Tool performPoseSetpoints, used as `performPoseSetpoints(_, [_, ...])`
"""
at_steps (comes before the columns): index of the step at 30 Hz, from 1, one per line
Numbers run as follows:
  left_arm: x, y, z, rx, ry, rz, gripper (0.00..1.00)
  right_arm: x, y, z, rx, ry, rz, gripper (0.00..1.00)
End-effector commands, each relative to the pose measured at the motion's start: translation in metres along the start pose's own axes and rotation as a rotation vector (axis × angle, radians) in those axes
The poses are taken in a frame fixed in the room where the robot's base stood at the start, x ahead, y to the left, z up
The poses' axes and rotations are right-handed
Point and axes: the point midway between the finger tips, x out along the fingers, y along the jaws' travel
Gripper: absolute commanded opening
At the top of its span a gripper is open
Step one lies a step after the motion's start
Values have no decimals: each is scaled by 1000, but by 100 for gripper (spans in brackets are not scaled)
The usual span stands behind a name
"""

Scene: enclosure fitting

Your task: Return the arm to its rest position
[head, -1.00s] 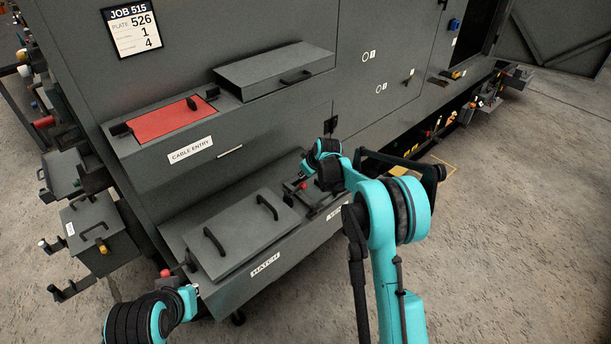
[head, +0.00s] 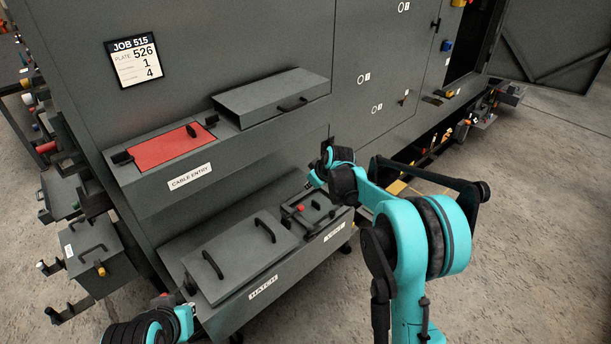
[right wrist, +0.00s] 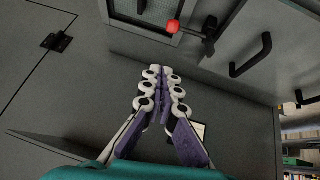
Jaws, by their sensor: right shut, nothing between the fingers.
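My right arm (head: 430,240) comes up from the bottom right of the head view, bent at a large teal joint. Its far end is in front of the grey cabinet, above the vent box, and its fingers are too small to make out there. In the right wrist view my right gripper (right wrist: 160,78) has its fingertips together, with nothing between them. The fingers are apart from the red-knobbed latch (right wrist: 173,27) behind them. My left arm (head: 150,328) shows only in part at the bottom left of the head view; its fingers do not show.
The cabinet's lower ledge bears the hatch lid (head: 240,252) with two handles and the vent box (head: 318,212). Above is a red cable entry opening (head: 170,147) beside a grey cover (head: 270,95). Bins with knobs (head: 90,252) stand at left. Open concrete floor (head: 540,200) lies at right.

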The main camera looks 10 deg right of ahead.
Motion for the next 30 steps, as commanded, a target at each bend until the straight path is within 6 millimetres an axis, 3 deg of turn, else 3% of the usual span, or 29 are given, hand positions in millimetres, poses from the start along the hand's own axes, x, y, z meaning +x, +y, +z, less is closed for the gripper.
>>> performPoseSetpoints(7, [1,0,1,0,0,0,0,-11,-4,1,13,-2,4,0])
performPoseSetpoints(11, [4,0,3,0,0,0,0,-49,-19,9,58,-8,19,0])
performPoseSetpoints(14, [7,0,5,0,0,0,0,-90,-37,24,114,-15,38,0])
performPoseSetpoints(21, [15,0,11,0,0,0,0,-174,-90,83,258,-26,88,0])
performPoseSetpoints(25, [19,0,14,0,0,0,0,-206,-120,125,334,-27,117,0])
performPoseSetpoints(30, [24,0,17,0,0,0,0,-229,-157,186,431,-23,153,0])
